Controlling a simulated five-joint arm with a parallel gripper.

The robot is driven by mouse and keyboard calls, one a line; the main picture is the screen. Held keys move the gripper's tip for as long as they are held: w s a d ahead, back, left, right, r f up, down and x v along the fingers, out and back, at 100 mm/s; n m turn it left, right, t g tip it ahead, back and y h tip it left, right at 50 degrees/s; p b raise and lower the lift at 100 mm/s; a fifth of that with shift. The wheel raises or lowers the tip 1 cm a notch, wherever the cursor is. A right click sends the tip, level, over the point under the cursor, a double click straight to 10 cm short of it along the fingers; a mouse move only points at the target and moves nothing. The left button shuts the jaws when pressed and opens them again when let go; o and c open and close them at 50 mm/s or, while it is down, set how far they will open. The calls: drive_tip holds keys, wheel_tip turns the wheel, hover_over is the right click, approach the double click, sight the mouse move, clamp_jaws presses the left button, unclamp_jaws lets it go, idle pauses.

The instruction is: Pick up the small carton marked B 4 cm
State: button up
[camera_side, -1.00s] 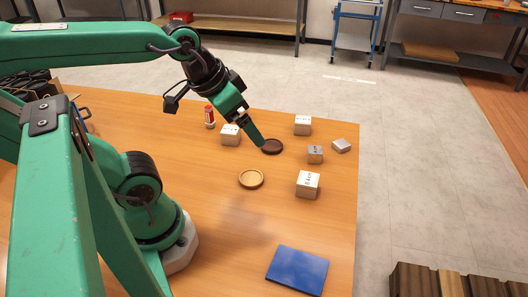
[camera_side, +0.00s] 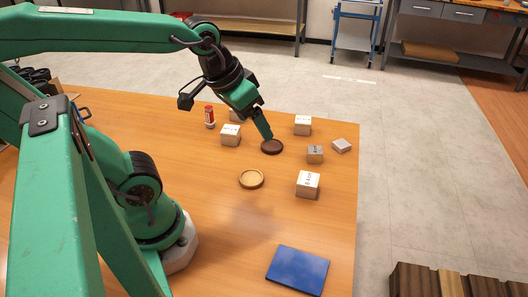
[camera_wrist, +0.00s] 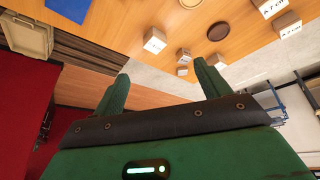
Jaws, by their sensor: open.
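Several pale cartons stand on the table. A small greyish carton (camera_side: 315,154) with a dark mark sits right of the dark round coaster (camera_side: 272,147); its print is too small to read. In the wrist view, the small carton (camera_wrist: 184,56) shows beyond my spread fingers (camera_wrist: 162,72).
More cartons (camera_side: 231,135) and a red-and-white bottle (camera_side: 210,117) stand to the left. A tan coaster (camera_side: 251,179) lies nearer. A blue pad (camera_side: 298,270) lies at the front right, near the table's right edge. The table between the tan coaster and the pad is clear.

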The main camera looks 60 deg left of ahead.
drive_tip(key=w+d+f+n+g, duration=0.1)
drive_tip(key=w+f+n+g, duration=0.25)
drive_tip(key=w+f, duration=0.4)
drive_tip(key=n+g, duration=0.1)
drive_tip(key=n, duration=0.3)
hover_over(308, 179)
wheel_tip(308, 179, down, 7)
drive_tip(key=shift+s+a+r, duration=0.1)
drive_tip(key=shift+a, duration=0.05)
drive_tip(key=shift+w+f+g, duration=0.25)
drive_tip(key=shift+f, duration=0.3)
drive_tip(key=shift+f, duration=0.1)
drive_tip(key=shift+f, duration=3.75)
drive_tip(key=c, duration=1.1)
